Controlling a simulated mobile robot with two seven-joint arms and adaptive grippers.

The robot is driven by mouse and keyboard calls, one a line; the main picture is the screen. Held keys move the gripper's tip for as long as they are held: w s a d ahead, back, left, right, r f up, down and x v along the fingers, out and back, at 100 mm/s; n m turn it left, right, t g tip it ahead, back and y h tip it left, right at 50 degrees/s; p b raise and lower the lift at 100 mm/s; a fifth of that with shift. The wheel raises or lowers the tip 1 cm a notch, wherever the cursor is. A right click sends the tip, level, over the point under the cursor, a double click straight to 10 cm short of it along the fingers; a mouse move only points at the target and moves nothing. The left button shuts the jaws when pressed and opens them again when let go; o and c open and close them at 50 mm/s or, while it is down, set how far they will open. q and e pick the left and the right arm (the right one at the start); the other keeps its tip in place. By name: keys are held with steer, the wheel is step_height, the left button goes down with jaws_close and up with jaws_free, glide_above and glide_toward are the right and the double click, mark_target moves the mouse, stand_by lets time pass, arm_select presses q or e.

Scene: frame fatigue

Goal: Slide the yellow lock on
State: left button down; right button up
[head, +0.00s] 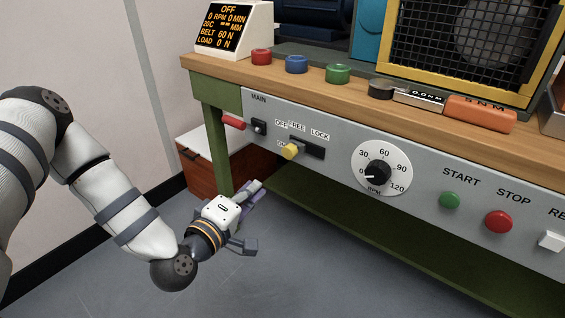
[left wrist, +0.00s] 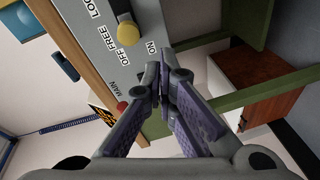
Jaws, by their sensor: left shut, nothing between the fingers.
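The yellow lock (head: 290,151) is a knob at the left end of a dark slot (head: 313,149) on the grey front panel, below the word FREE; the word LOCK stands above the slot's right part. In the left wrist view the yellow knob (left wrist: 127,34) is at the top, beyond the fingers. My left gripper (head: 254,188) is below and left of the knob, apart from it, in front of the bench. In the left wrist view its fingers (left wrist: 159,88) meet at the tips, shut with nothing between them. My right gripper is in neither view.
A red lever (head: 233,122) and the MAIN switch (head: 259,127) are left of the slot. The RPM dial (head: 378,172), green START button (head: 449,200) and red STOP button (head: 498,221) are to its right. A green leg (head: 215,140) stands near my gripper. Open floor lies below.

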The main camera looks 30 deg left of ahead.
mark_target(289, 150)
arm_select(q)
steer(key=w+a+r+n+t+y, duration=0.1)
steer(key=a+r+n+y, duration=0.1)
steer(key=a+r, duration=0.2)
steer(key=shift+w+n+t+y+b, duration=0.15)
steer(key=shift+n+t+y+b, duration=0.15)
steer(key=shift+t+y, duration=0.1)
steer(key=shift+a, duration=0.1)
steer(key=w+d+b, duration=0.1)
steer(key=w, duration=0.8)
steer(key=shift+w+d, duration=0.2)
steer(key=shift+f, duration=0.1)
steer(key=shift+s+d, duration=0.2)
steer(key=shift+d, duration=2.1)
